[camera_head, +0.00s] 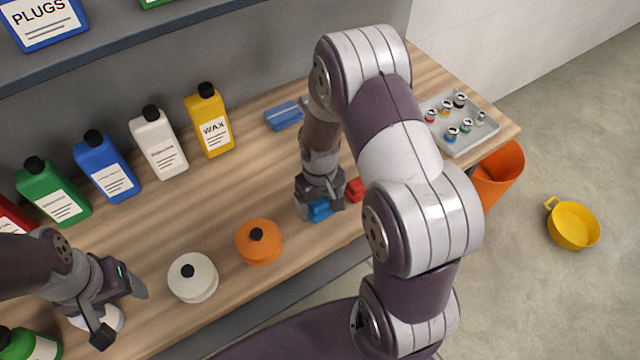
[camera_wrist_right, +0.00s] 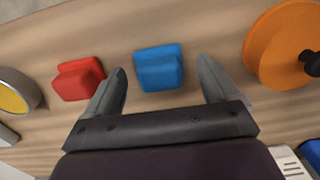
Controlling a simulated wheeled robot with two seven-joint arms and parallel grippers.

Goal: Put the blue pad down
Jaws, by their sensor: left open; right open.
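The blue pad (camera_head: 319,209) lies on the wooden bench (camera_head: 222,200) under my right gripper (camera_head: 322,205). In the right wrist view the blue pad (camera_wrist_right: 159,67) sits between the two open fingers of my right gripper (camera_wrist_right: 168,85), with a gap to each finger. A red pad (camera_head: 355,189) lies just right of it; in the wrist view the red pad (camera_wrist_right: 79,78) is outside the fingers. My left gripper (camera_head: 122,315) is open at the bench's lower left, above a white round thing (camera_head: 108,318) that it partly hides.
White (camera_head: 193,280) and orange (camera_head: 258,245) round lidded things stand on the front of the bench. Several bottles, such as the yellow WAX one (camera_head: 209,121), line the back. A blue block (camera_head: 284,115) and a grey tray (camera_head: 458,122) lie further back. An orange bin (camera_head: 499,176) stands beyond the right end.

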